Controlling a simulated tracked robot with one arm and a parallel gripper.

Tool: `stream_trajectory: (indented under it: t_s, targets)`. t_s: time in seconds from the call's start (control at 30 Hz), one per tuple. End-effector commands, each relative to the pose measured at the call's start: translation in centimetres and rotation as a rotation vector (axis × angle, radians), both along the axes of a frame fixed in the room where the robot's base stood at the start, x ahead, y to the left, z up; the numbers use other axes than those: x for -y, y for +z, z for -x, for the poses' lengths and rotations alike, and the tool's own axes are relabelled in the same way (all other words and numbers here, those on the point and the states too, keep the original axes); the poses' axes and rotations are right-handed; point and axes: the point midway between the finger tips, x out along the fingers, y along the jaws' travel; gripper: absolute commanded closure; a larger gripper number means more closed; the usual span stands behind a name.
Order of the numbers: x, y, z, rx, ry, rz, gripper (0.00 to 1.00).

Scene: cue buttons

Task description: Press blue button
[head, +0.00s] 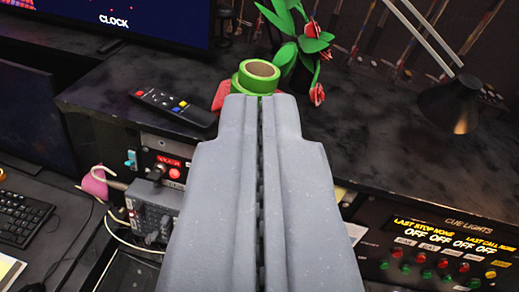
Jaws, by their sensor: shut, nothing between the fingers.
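My gripper (260,98) is shut and empty, its two grey fingers side by side in the middle of the view. No blue button shows clearly on the cue lights panel (440,240) at the lower right; its visible round buttons are red, green and yellow. My fingers may hide part of the area left of that panel. A small blue key shows on the black remote control (171,108), which lies on the dark desktop left of my fingertips.
A green tape roll (256,77) stands just beyond my fingertips, with something red beside it. A plant with red flowers (302,45) is behind it. A black lamp (455,103) stands right. A red-lit control box (165,170) and keyboard (20,218) are left.

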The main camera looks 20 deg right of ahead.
Motion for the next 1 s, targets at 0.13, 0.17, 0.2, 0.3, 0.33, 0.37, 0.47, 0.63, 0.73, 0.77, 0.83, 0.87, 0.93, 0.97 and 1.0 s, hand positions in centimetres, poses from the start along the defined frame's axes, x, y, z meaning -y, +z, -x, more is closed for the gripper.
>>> stream_trajectory:
  t_s: [0.13,0.17,0.2,0.3,0.33,0.37,0.47,0.63,0.73,0.77,0.83,0.87,0.93,0.97,1.0]
  targets:
    - [1.7,-3.4,-5.5,0.060,-0.030,0.202,1.00]
    - [1.8,-4.0,-6.5,0.075,-0.024,0.243,1.00]
    - [1.9,-5.0,-7.7,0.091,-0.011,0.294,1.00]
    - [1.7,-8.6,-10.7,0.110,0.046,0.416,1.00]
    - [1.5,-9.8,-11.4,0.114,0.069,0.449,1.00]
    - [1.4,-11.1,-12.1,0.117,0.096,0.478,1.00]
    - [0.6,-16.2,-14.0,0.113,0.203,0.561,1.00]
    - [-1.1,-25.5,-15.1,0.088,0.421,0.623,1.00]
    - [-1.8,-30.2,-14.6,0.066,0.528,0.617,1.00]
    - [-2.1,-31.3,-14.4,0.063,0.558,0.611,1.00]
    - [-2.5,-33.4,-13.9,0.053,0.613,0.601,1.00]
    - [-2.7,-34.1,-13.7,0.050,0.631,0.594,1.00]
    - [-2.9,-35.4,-13.2,0.043,0.664,0.584,1.00]
    - [-3.0,-35.8,-13.0,0.043,0.675,0.579,1.00]
    - [-3.1,-36.1,-12.9,0.041,0.686,0.575,1.00]
